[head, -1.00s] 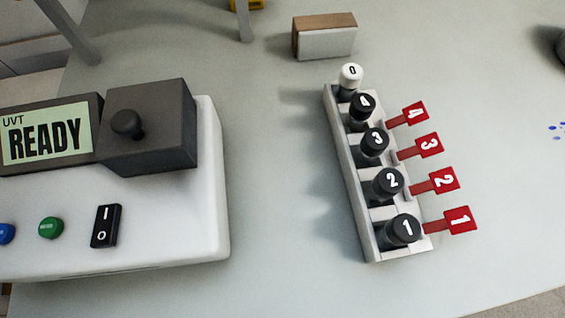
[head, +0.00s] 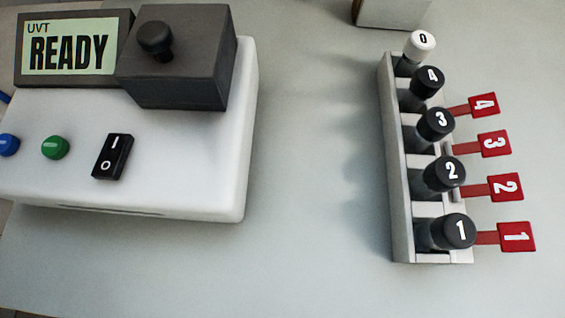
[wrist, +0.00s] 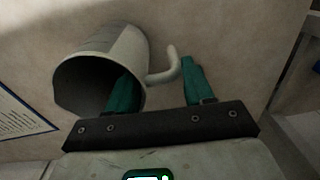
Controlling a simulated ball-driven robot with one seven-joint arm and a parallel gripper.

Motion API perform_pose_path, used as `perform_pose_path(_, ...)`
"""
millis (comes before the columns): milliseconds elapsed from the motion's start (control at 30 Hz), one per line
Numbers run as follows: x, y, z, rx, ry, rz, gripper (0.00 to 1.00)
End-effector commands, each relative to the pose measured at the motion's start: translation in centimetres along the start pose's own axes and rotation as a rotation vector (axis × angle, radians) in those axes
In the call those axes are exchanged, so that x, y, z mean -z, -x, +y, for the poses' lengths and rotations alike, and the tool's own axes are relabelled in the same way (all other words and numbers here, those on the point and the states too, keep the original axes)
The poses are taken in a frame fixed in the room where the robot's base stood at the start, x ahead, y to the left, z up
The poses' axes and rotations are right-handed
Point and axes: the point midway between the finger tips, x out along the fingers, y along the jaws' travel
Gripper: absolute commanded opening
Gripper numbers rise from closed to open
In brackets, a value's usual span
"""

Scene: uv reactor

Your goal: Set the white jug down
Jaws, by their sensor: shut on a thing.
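The white jug (wrist: 98,48) shows in the wrist view, tilted with its dark mouth facing the camera and its handle to the right. My gripper (wrist: 158,68) has two teal fingers and is shut on the jug. The handle lies between the fingers. The left finger overlaps the jug's mouth and wall; whether it is inside the mouth is hard to tell. A plain beige surface fills the background, and I cannot tell whether the jug touches it. Neither the jug nor my gripper shows in the head view.
In the head view, a white machine (head: 180,165) with a READY screen (head: 70,48) stands left. A rack (head: 398,190) of numbered black-capped vials and red tags stands right. The pale table (head: 300,240) is clear between them. A block (head: 393,12) is cut off at the top.

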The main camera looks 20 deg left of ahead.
Motion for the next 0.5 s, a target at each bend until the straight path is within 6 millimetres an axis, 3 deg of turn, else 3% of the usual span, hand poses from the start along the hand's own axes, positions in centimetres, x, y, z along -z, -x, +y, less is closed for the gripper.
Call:
perform_pose_path(233, 0.04, -0.28, 0.02, 0.000, 0.000, 0.001, 0.00)
perform_pose_path(267, 0.02, -0.20, 0.02, 0.000, 0.000, 0.000, 0.55)
perform_pose_path(500, 0.01, -0.19, 0.02, 0.000, 0.000, 0.000, 0.78)
